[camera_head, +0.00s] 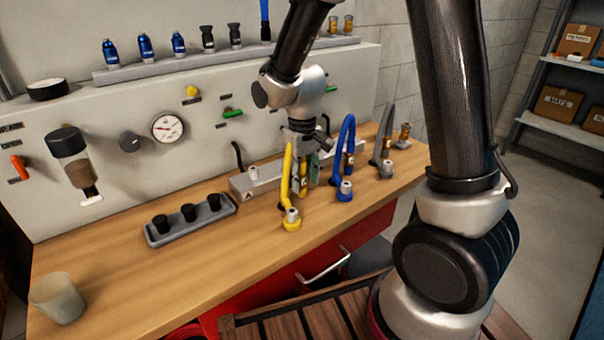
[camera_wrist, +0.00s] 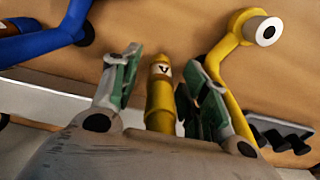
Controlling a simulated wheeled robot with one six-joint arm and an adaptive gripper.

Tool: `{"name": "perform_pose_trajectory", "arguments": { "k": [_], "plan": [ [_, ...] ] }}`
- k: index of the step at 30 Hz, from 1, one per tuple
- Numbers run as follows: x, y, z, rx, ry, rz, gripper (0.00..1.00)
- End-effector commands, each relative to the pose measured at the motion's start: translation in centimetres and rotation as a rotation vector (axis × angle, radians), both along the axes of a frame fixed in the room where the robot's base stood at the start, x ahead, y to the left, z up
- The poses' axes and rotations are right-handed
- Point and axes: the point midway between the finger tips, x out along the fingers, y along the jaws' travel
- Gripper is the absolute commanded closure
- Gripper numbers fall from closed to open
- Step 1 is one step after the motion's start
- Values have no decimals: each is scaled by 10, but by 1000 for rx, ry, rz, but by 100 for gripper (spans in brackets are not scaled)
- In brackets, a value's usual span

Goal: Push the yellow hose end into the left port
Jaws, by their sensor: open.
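The yellow hose (camera_head: 287,172) rises in an arch from its silver-capped base on the bench. In the wrist view it curves on the right (camera_wrist: 240,50). A yellow, marked hose end (camera_wrist: 161,92) stands between the fingers of my gripper (camera_wrist: 162,85), with a gap visible on each side. My gripper (camera_head: 307,172) is open, low over the bench beside the yellow hose. The grey port block (camera_head: 262,183) lies against the panel, left of my gripper. A pale fitting (camera_head: 253,173) stands on its left part. Its right part is hidden behind the hose and gripper, and the port openings are not clear.
A blue hose (camera_head: 346,150) stands close to the right of my gripper, then a grey hose (camera_head: 386,135). A tray with black caps (camera_head: 150,238) lies to the left. A cup (camera_head: 57,297) stands front left. The bench front (camera_head: 190,290) is clear.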

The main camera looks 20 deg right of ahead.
Motion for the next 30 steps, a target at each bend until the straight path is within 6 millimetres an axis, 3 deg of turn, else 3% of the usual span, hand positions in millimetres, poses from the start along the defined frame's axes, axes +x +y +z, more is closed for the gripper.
{"name": "perform_pose_trajectory", "arguments": {
  "k": [10,18,30],
  "plan": [
    [0,0,0,0,0,0,55],
    [0,0,0,0,0,0,100],
    [0,0,8,0,0,0,100]
  ]
}}
